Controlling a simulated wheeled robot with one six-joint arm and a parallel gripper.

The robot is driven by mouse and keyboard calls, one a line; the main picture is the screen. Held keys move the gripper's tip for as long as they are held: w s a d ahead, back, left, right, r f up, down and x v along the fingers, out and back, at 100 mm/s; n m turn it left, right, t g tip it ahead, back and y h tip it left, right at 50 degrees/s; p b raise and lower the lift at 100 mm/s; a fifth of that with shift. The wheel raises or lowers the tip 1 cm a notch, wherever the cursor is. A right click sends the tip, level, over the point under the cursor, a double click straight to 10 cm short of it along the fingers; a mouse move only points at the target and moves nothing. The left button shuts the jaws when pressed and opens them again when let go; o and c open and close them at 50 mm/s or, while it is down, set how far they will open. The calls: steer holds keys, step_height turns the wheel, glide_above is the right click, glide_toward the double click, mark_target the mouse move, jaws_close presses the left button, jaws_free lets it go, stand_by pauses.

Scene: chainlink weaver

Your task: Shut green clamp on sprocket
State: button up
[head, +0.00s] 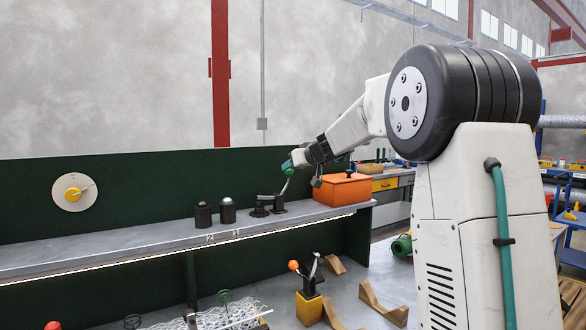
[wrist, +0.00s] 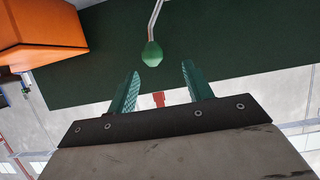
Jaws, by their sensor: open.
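The green clamp (head: 278,205) stands on the grey shelf in the head view, with a dark base. Its lever rises to a green knob (head: 288,170) right beside my gripper (head: 297,160). In the wrist view the green knob (wrist: 152,54) sits at the end of a bent metal lever, just beyond the open fingertips of my gripper (wrist: 161,68). Nothing is between the jaws at the knob's height. A low dark round part (head: 259,208) lies left of the clamp base; I cannot tell whether it is the sprocket.
An orange box (head: 342,188) stands close to the right of the clamp; it also shows in the wrist view (wrist: 40,30). Two dark cylinders (head: 228,211) stand to the left. A green panel (head: 130,190) backs the shelf. Below is an orange-knobbed clamp (head: 308,282).

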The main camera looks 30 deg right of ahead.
steer(key=shift+v, duration=2.2)
steer(key=shift+d, duration=0.15)
steer(key=v, duration=0.7)
steer(key=shift+s+r, duration=0.15)
steer(key=shift+s, duration=0.15)
